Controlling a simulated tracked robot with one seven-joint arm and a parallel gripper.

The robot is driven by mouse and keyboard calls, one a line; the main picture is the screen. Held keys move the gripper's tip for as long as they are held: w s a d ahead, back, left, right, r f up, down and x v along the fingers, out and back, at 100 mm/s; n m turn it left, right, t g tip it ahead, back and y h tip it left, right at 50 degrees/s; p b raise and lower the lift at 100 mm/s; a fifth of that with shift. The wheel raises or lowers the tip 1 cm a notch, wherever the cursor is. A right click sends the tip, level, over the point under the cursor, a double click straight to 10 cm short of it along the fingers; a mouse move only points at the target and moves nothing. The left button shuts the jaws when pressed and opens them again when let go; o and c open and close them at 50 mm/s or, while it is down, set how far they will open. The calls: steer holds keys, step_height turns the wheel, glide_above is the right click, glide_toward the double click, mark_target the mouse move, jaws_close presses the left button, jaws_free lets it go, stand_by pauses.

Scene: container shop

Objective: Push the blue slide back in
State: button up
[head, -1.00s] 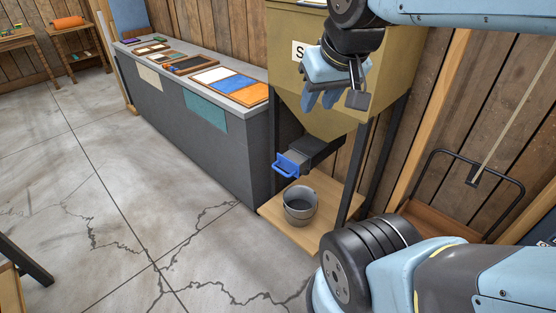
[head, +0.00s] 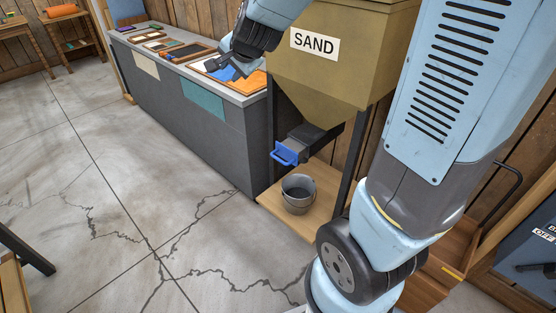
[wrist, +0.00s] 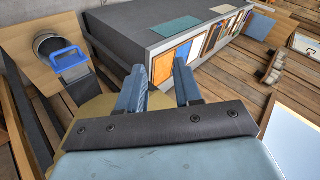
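In the wrist view the blue slide (wrist: 68,60) is at the upper left, over the bucket. My gripper (head: 228,70) is in front of the hopper's left side, seen against the counter's boards, above and left of the slide. It is clear of the slide. In the wrist view my gripper (wrist: 160,72) has its two light-blue fingers apart with nothing between them.
A metal bucket (head: 298,196) stands on a wooden platform (head: 268,201) below the chute. A grey counter (head: 233,140) with sample boards stands left of the hopper. Dark legs carry the hopper. The concrete floor (head: 130,200) in front is mostly clear.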

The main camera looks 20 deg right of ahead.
steer(key=w+a+f+m+t+h, duration=0.1)
steer(key=w+a+f+m+h, duration=0.15)
steer(key=w+f+m, duration=0.55)
steer(key=m+g+h, duration=0.3)
steer(key=m+h, duration=0.9)
steer(key=h, duration=0.2)
glide_toward(278, 158)
steer(key=x, duration=1)
steer(key=shift+d+f, duration=0.1)
steer(key=shift+f, duration=0.3)
jaws_close()
